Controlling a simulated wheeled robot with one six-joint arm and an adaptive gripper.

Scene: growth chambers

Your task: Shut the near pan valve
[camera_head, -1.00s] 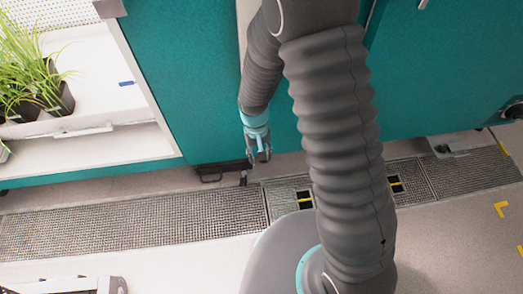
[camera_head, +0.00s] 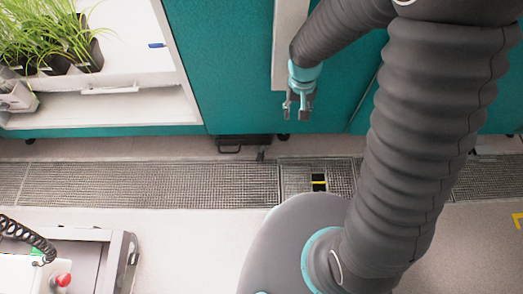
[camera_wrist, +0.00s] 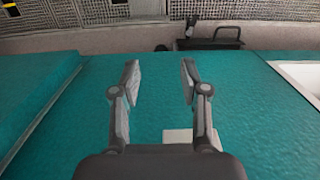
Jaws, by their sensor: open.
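A dark low pan (camera_head: 243,143) with a wire handle sits under the teal chamber front, at the floor. A small dark upright lever (camera_head: 260,156), which looks like the valve, stands just right of it, by the floor grating. In the wrist view the lever (camera_wrist: 190,26) shows at the top, beside the pan (camera_wrist: 215,44). Whether the valve is open or shut is too small to tell. My gripper (camera_head: 299,103) is open and empty, above and right of the lever in the head view. In the wrist view my gripper (camera_wrist: 159,82) points along the teal front, apart from the lever.
A floor grating (camera_head: 140,185) runs along the chamber fronts, with a dark drain opening (camera_head: 319,182). A cart (camera_head: 110,262) with a red knob stands at lower left. Potted grass (camera_head: 55,40) sits on the white shelf at upper left. Floor between is clear.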

